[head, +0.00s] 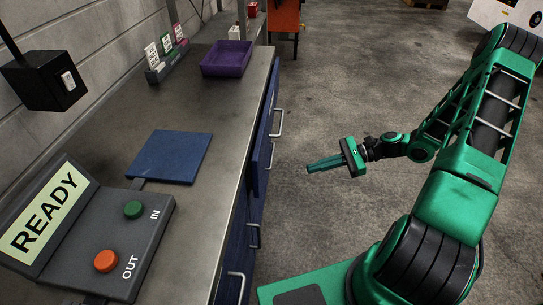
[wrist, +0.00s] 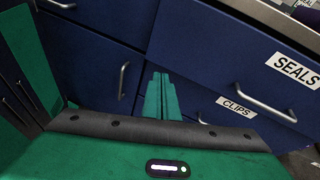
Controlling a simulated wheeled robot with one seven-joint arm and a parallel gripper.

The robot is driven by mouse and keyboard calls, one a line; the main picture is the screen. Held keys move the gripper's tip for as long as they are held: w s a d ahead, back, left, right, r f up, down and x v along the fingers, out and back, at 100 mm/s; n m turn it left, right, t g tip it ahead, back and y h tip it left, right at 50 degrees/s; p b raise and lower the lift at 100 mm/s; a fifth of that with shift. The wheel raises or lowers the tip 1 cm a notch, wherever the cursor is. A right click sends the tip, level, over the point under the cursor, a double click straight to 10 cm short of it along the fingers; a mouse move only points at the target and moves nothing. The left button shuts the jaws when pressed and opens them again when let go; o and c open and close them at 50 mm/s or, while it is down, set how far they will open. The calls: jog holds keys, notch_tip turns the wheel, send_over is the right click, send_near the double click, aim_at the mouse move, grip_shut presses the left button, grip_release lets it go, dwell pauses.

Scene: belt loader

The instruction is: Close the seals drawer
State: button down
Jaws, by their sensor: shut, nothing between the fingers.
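The seals drawer (wrist: 215,45) has a blue front with a white SEALS label and a metal bar handle. In the wrist view it fills the upper right, and part of its inside shows at the top right corner, so it stands open. In the head view a blue drawer front (head: 261,158) juts out from the bench. My green gripper (head: 312,166) is off to the right of the bench fronts, with clear floor between. In the wrist view my gripper (wrist: 158,82) is shut and empty, its fingers pointing toward the drawer fronts, left of the SEALS handle.
The clips drawer (wrist: 200,100) is below the seals drawer. Other blue drawers (wrist: 85,45) with bar handles are to the left. The benchtop holds a purple tray (head: 228,63), a blue plate (head: 170,157) and a READY button box (head: 130,240). The floor (head: 350,80) beyond my arm is open.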

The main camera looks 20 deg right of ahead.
jog(key=w+a+m+t+y, duration=0.2)
jog(key=w+a+m+t, duration=0.2)
jog(key=w+a, duration=0.5)
jog(key=a, duration=0.3)
jog(key=shift+y, duration=0.3)
jog(key=shift+a+r, duration=0.1)
jog(key=shift+a, duration=0.1)
jog(key=x, duration=0.3)
jog(key=shift+w+a, duration=0.2)
jog(key=shift+a, duration=0.1)
jog(key=shift+w+a+r, duration=0.15)
jog(key=shift+a+r, duration=0.05)
jog(key=shift+a, duration=0.15)
jog(key=shift+d, duration=0.1)
